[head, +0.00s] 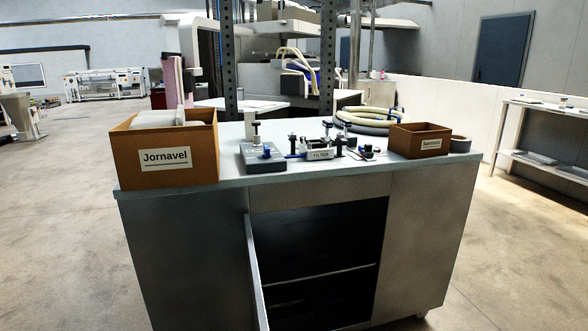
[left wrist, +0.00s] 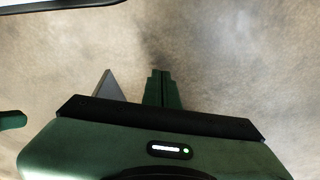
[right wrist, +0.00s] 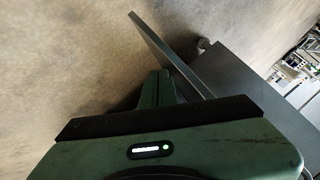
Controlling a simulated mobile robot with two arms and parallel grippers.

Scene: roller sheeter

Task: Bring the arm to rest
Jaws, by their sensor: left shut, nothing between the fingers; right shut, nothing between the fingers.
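My left gripper (left wrist: 162,88) shows in the left wrist view with its green fingers together and nothing between them, over bare floor. My right gripper (right wrist: 157,88) shows in the right wrist view, also with its fingers together and empty. It is close beside the edge of a grey panel, which looks like the open cabinet door (right wrist: 170,55); I cannot tell whether they touch. Neither gripper nor arm shows in the head view.
The metal cabinet (head: 190,245) stands ahead with its door (head: 257,275) swung open. On its top are a box labelled Jornavel (head: 165,158), a smaller brown box (head: 420,141), a coiled hose (head: 366,122) and small fixtures (head: 262,156). Floor on both sides is clear.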

